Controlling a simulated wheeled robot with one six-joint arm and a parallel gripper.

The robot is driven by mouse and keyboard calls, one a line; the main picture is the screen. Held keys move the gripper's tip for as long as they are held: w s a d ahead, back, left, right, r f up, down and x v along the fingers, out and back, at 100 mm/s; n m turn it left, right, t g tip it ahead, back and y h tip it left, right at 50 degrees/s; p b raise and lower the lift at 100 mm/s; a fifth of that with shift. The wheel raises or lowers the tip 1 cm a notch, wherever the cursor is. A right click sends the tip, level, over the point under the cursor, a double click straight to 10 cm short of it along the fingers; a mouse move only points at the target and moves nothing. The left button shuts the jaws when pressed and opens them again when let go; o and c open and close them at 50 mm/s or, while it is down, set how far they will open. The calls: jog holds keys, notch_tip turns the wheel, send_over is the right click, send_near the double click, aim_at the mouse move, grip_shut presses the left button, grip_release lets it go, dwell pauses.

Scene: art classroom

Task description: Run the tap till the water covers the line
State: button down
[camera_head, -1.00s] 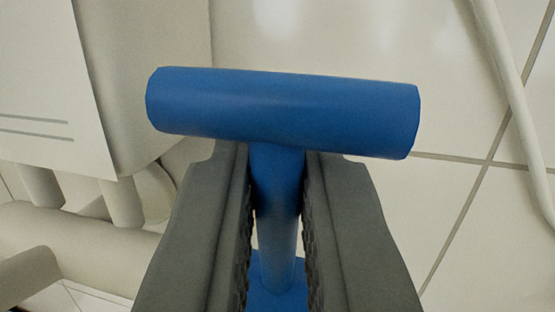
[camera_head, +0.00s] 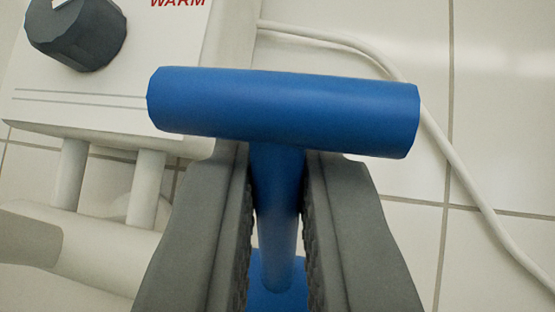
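A blue T-shaped handle (camera_head: 283,112) fills the middle of the view, its crossbar lying level across the picture. My gripper (camera_head: 277,185) has its two grey fingers on either side of the handle's stem and is shut on it. The crossbar sits just beyond the fingertips. A blue base shows below, between the fingers. No tap spout, water or fill line can be made out in this view.
A white unit with a dark knob (camera_head: 76,32) and red "WARM" lettering stands at the upper left, with white pipes (camera_head: 146,190) below it. A white cable (camera_head: 432,125) runs down the right over white tiles (camera_head: 505,110).

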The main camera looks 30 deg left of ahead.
jog(key=shift+f+y, duration=0.2)
jog(key=shift+y, duration=0.2)
jog(key=c, duration=1.6)
grip_release()
jog(key=shift+s+d, duration=0.1)
jog(key=v, duration=1.7)
jog(key=shift+s, duration=0.15)
